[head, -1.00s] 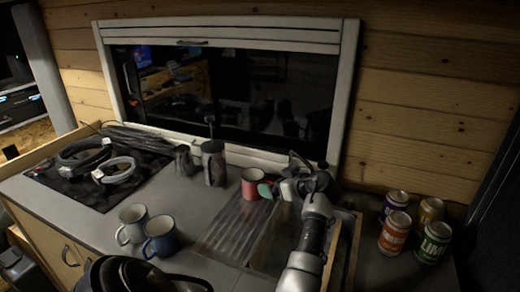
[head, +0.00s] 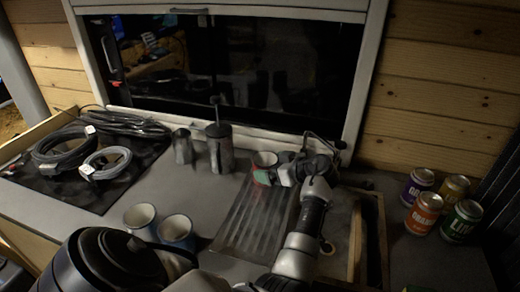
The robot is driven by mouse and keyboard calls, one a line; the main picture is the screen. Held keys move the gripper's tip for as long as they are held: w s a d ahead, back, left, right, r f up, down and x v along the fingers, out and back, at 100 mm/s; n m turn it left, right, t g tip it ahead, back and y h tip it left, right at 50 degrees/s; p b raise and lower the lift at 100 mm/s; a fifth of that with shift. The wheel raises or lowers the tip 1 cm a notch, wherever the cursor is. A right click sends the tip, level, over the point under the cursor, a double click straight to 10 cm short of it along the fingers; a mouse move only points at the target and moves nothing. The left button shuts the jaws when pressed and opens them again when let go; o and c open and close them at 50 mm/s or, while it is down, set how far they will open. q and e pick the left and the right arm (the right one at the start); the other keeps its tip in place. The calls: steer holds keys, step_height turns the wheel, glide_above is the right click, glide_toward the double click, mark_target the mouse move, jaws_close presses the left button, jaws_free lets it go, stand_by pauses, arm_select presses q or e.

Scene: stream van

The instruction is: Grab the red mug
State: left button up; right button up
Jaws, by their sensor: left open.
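The red mug (head: 263,159) stands at the back of the grey counter, by the far end of the ribbed draining area. Only its rim and upper part show; the lower part is hidden behind my left gripper. My left gripper (head: 267,175) is open at the mug's near right side, with a teal pad at its fingertip in front of the mug. I cannot tell whether it touches the mug or has a finger on each side of it. My right gripper is not in view.
A dark grinder (head: 220,146) and a metal jug (head: 183,146) stand left of the mug. A white mug (head: 139,217) and a blue mug (head: 176,229) are nearer. Several cans (head: 424,211) stand at right.

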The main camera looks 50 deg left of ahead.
arm_select(q)
steer(key=shift+d+r, duration=0.1)
steer(key=shift+d, duration=0.3)
steer(key=shift+c, duration=2.4)
steer(key=shift+a, duration=0.15)
steer(key=c, duration=0.5)
steer(key=shift+r, duration=0.15)
steer(key=shift+c, duration=0.3)
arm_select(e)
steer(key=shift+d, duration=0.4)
